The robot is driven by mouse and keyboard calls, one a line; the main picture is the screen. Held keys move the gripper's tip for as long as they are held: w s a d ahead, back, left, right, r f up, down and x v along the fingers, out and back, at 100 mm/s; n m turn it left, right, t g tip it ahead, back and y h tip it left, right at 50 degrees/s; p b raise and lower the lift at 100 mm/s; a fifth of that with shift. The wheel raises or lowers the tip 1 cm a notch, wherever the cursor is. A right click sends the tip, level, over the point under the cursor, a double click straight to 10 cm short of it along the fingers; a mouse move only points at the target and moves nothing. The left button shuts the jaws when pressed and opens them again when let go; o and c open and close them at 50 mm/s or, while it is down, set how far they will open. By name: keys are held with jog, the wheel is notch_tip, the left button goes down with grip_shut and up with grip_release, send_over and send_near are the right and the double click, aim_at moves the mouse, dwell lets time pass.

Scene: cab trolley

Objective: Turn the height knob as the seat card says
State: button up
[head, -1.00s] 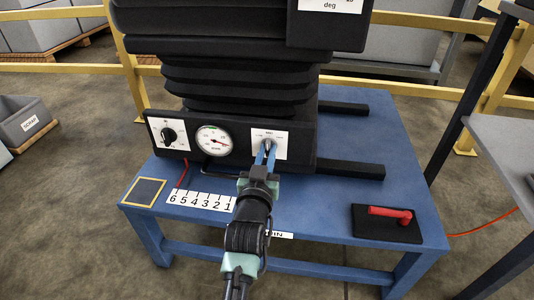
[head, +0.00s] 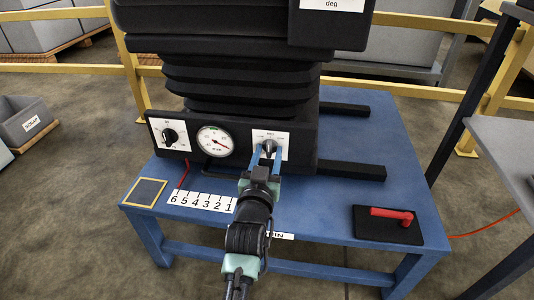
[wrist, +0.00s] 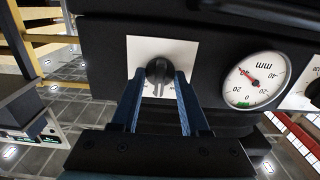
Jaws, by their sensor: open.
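A dark knob (head: 269,147) sits on a white plate (head: 281,137) on the front of the black seat base. In the wrist view the same knob (wrist: 158,70) shows between my fingertips. My gripper (head: 266,153) is open, with one blue finger on each side of the knob; I cannot tell whether either touches it. A round gauge (head: 214,141) with a red needle is left of this knob, and its needle points to the lower right. A second black knob (head: 169,135) is on a plate further left. A white card (head: 333,4) reading "deg" is cut off at the top.
The seat base stands on a blue bench (head: 365,150). A numbered strip (head: 202,201) and a yellow-framed dark square (head: 145,192) lie at its front left. A black block with a red handle (head: 391,214) lies at the right. Yellow rails (head: 400,91) run behind.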

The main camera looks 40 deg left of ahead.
jog(key=p+v, duration=0.1)
jog(key=v, duration=1.2)
jog(key=shift+a, duration=0.1)
jog(key=w+d+r+m+t+h+p, duration=0.25)
jog(key=d+r, duration=0.25)
jog(key=r, duration=0.7)
jog(key=w+d+r+m+t+h+p, duration=0.15)
jog(key=d+r+p, duration=0.25)
jog(key=r, duration=0.7)
jog(key=w+d+r+m+t+h+p, duration=0.1)
jog(key=w+d+r+t+p, duration=0.3)
jog(key=r, duration=0.8)
jog(key=s+d+r+m+t+h+p, duration=0.1)
jog(key=s+d+r+p, duration=0.1)
jog(key=d+r, duration=0.45)
jog(key=s+d+r+m+t+h+p, duration=0.1)
jog(key=s+d+r+h+p, duration=0.15)
jog(key=r, duration=0.75)
jog(key=s+d+r+t+h+p, duration=0.1)
jog(key=s+d+r+p, duration=0.2)
jog(key=r, duration=0.5)
jog(key=s+d+r+t+p, duration=0.1)
jog(key=s+d+r+p, duration=0.25)
jog(key=r, duration=0.45)
notch_tip(320, 180, up, 36)
jog(key=p, duration=3.5)
jog(key=shift+n, duration=0.3)
jog(key=shift+d, duration=0.1)
